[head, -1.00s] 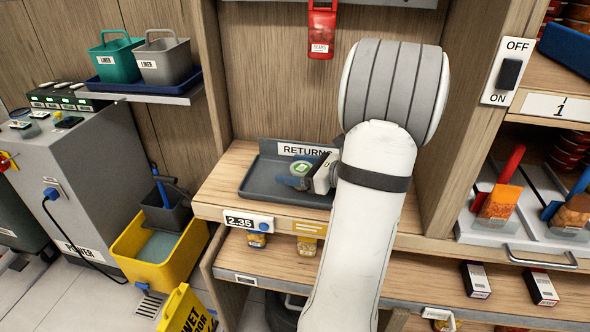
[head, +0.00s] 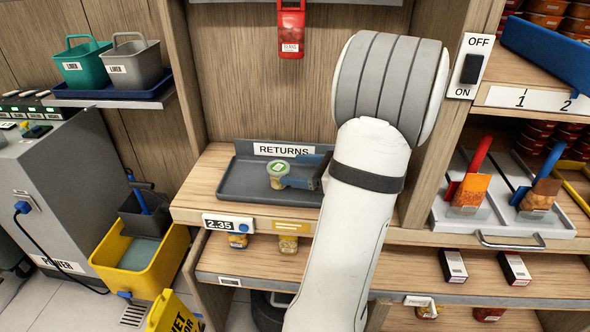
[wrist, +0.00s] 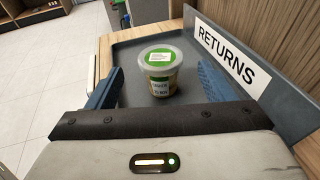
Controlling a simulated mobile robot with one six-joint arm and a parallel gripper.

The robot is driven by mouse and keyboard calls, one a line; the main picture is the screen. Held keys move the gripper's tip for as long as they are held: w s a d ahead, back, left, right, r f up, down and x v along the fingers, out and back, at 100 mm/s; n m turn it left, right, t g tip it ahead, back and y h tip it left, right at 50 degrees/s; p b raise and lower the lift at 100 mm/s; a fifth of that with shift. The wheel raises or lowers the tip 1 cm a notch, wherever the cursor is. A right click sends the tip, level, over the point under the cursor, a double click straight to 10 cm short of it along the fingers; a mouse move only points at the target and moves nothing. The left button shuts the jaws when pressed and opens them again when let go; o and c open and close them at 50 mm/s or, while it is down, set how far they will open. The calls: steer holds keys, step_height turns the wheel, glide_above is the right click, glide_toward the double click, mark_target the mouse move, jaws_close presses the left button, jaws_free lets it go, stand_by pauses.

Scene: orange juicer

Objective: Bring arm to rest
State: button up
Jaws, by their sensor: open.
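My gripper (head: 300,170) is at the dark grey returns tray (head: 240,194), partly hidden behind my white arm in the head view. Its blue fingers are spread apart. A small clear tub (head: 277,175) with a green-labelled lid stands upright in the tray. In the wrist view the tub (wrist: 161,76) stands just ahead, between the lines of the two fingers, with visible gaps to both sides. The gripper holds nothing.
The tray has a RETURNS sign (head: 284,150) at its back. A switch panel (head: 470,66) and scoop trays (head: 490,215) are to the right. A yellow bucket (head: 165,262) stands on the floor at left.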

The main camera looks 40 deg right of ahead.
stand_by(0.3)
steer(key=shift+w+a+r+n+g+y+p, duration=0.2)
steer(key=shift+w+a+r+n+g+p, duration=0.15)
steer(key=shift+a+r, duration=0.25)
steer(key=shift+w+a+r+n+g+y+p, duration=0.15)
steer(key=shift+a+r+n+y+p, duration=0.05)
steer(key=shift+a+r+n, duration=0.3)
steer(key=s+a+r+n+g+p, duration=0.1)
steer(key=a+r+n+g+p, duration=0.1)
steer(key=a+n+g, duration=0.6)
steer(key=s+a+r+n+g+p, duration=0.1)
steer(key=a+n+p, duration=0.25)
steer(key=a, duration=0.75)
steer(key=s+a+r+n+g+h+p, duration=0.1)
steer(key=s+a+r+n+h+p, duration=0.4)
steer(key=n, duration=1.3)
step_height(320, 180, up, 2)
steer(key=s+a+h, duration=0.2)
steer(key=shift+a+g, duration=0.3)
steer(key=shift+a, duration=0.1)
steer(key=shift+c, duration=0.4)
